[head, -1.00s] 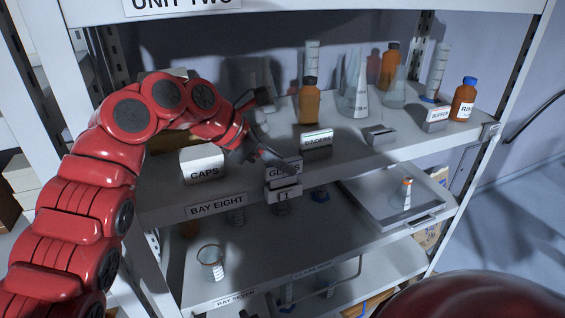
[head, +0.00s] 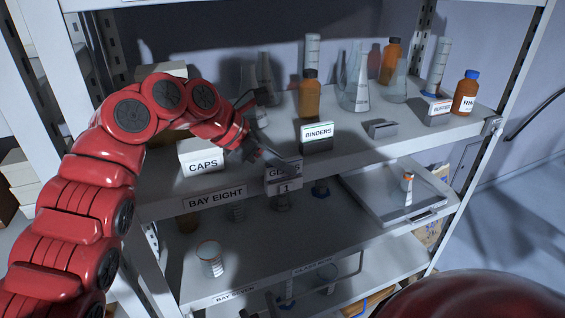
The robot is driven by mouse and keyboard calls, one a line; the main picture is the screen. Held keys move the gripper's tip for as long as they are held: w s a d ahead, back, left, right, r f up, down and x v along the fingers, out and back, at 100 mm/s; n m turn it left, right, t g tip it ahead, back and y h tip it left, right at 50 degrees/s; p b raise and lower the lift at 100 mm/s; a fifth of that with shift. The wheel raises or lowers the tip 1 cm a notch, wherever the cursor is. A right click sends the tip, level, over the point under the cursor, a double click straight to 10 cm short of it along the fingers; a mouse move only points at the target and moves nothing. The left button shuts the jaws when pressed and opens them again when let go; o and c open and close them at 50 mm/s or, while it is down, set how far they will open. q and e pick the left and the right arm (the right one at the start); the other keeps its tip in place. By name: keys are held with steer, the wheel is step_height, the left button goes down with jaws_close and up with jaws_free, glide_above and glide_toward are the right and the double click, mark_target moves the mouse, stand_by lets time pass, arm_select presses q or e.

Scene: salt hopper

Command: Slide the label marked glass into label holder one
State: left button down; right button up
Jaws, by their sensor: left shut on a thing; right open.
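The label marked glass (head: 275,181) is a small grey plate at the front edge of the middle shelf. Its word is partly covered by the fingers. My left gripper (head: 287,164) is shut on it from above and behind. Label holder one (head: 285,188), a grey holder marked 1, is on the shelf edge directly below the label. The label's lower edge is at the top of the holder; I cannot tell whether it is inside the slot. My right gripper is out of view.
On the middle shelf stand a CAPS box (head: 203,158), a BINDERS box (head: 317,137), an empty grey holder (head: 381,129), brown bottles (head: 309,97) and glassware. A BAY EIGHT sign (head: 215,198) is left of the holder. A tray (head: 385,205) is below right.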

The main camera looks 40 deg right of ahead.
arm_select(q)
steer(key=shift+f, duration=0.2)
steer(key=shift+c, duration=1.5)
jaws_free()
steer(key=shift+r, duration=0.1)
steer(key=shift+p+v, duration=0.3)
steer(key=shift+v, duration=2.7)
steer(key=shift+r, duration=0.1)
